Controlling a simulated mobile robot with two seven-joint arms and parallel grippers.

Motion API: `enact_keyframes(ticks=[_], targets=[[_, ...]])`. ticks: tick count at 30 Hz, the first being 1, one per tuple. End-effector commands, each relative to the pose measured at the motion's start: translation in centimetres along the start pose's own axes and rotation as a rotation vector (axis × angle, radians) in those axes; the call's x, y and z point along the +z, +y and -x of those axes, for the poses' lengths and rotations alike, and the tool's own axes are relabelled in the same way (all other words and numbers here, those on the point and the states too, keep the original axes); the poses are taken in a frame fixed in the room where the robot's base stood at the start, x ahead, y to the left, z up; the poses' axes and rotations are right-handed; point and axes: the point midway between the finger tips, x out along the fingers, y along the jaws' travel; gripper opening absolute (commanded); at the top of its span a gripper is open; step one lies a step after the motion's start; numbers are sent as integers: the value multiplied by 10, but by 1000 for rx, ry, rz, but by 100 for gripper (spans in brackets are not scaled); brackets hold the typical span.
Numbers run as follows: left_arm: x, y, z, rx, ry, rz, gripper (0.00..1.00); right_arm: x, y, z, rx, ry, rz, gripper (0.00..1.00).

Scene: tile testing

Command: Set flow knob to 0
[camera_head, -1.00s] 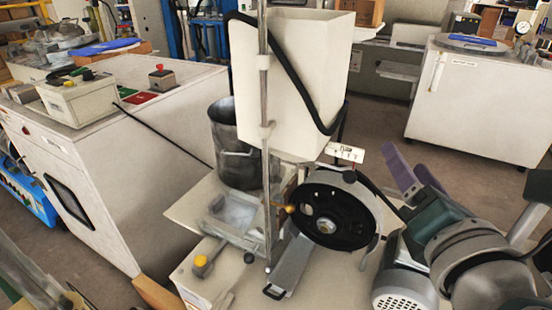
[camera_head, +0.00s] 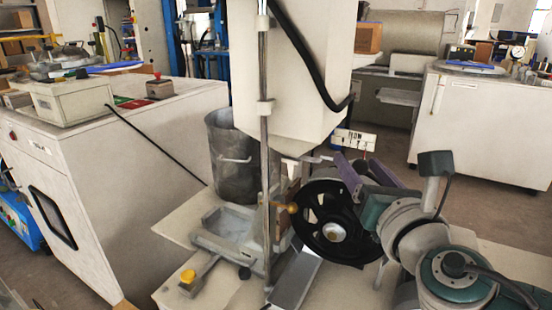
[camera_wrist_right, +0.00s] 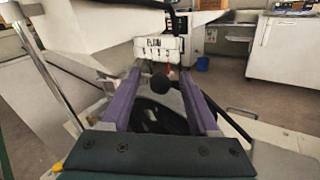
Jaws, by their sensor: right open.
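A small white panel (camera_head: 352,139), with lettering that seems to read FLOW, sits beside the tall white hopper; in the right wrist view (camera_wrist_right: 158,46) it lies just beyond my fingertips. A thin red mark shows at its lower edge. A round black knob (camera_wrist_right: 160,84) shows between my fingers in that view; I cannot tell whether it is the flow knob. My right gripper (camera_head: 362,166) has purple fingers, spread apart and holding nothing. It is just below the panel and above the black wheel; the wrist view (camera_wrist_right: 160,76) shows it open. My left gripper is out of view.
The tall white hopper (camera_head: 300,80) and a metal rod (camera_head: 264,150) stand to the left of my right gripper. A black wheel (camera_head: 325,222) is below it. A grey metal bucket (camera_head: 232,160) stands behind the rod. Open floor lies toward the white cabinet (camera_head: 480,125).

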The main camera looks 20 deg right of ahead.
Motion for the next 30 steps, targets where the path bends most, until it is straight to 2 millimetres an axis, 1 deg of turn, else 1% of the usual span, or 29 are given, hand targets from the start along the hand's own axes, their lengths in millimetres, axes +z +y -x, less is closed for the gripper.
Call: enact_keyframes(ticks=[3,10,11,26,27,30], targets=[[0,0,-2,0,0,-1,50,0,0,-6,0,0,-1,61],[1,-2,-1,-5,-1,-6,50,0,0,-7,0,0,-1,61],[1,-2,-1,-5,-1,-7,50,0,0,-7,0,0,-1,59],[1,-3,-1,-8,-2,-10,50,0,1,-6,1,0,-1,3],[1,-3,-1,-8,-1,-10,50,0,1,-6,1,0,-1,0],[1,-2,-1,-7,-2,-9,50,0,1,-6,2,0,-1,0]])
